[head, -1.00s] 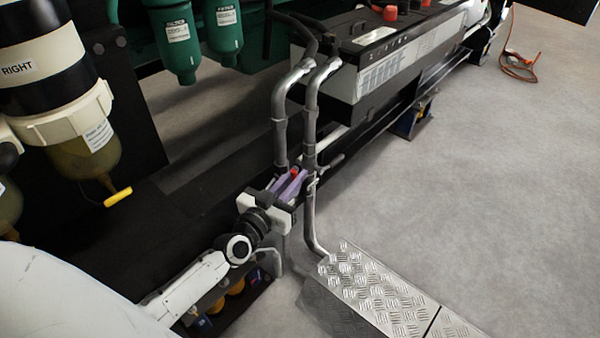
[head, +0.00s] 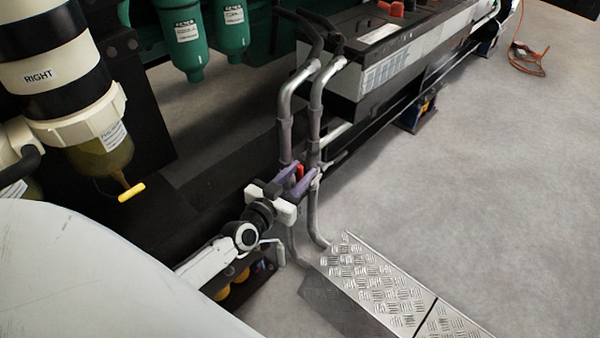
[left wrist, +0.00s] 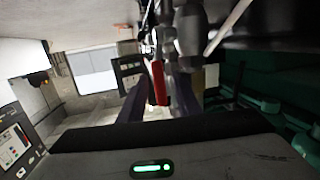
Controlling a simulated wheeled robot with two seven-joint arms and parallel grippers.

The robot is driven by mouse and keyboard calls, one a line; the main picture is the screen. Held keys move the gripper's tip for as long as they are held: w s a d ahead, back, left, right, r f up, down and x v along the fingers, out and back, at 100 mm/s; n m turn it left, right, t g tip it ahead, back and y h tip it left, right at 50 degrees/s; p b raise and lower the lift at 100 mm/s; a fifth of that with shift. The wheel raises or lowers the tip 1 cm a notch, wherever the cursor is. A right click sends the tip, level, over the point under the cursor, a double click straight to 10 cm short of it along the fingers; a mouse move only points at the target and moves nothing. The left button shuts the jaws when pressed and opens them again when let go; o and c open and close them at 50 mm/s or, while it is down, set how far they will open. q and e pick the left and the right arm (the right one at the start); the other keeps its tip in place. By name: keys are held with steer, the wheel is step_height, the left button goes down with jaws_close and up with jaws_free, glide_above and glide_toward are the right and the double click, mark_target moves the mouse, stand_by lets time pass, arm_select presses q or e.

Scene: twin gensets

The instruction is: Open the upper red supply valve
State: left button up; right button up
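The red valve handle (head: 299,173) sits on the grey pipes (head: 314,125) in the middle of the head view. It also shows in the left wrist view (left wrist: 159,83) as a slim red lever, close to the pipe fittings. My left gripper (head: 292,179) has purple fingers, one on each side of the red handle. In the left wrist view, the fingers (left wrist: 152,100) look spread, with a gap between the left one and the handle. Contact on the right side is unclear. The valve body is partly hidden by the fingers. My right gripper is in neither view.
A tread-plate step (head: 372,285) lies right of the pipes, near the floor. A black battery box (head: 345,75) stands behind them. A filter labelled RIGHT (head: 45,75) with a yellow drain tap (head: 131,192) is at left.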

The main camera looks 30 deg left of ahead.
arm_select(q)
steer(key=shift+s, duration=0.35)
steer(key=s+r+p, duration=0.1)
steer(key=s+p, duration=0.1)
steer(key=s, duration=0.7)
steer(key=shift+s+p, duration=0.25)
steer(key=shift+p, duration=0.15)
steer(key=shift+r, duration=0.1)
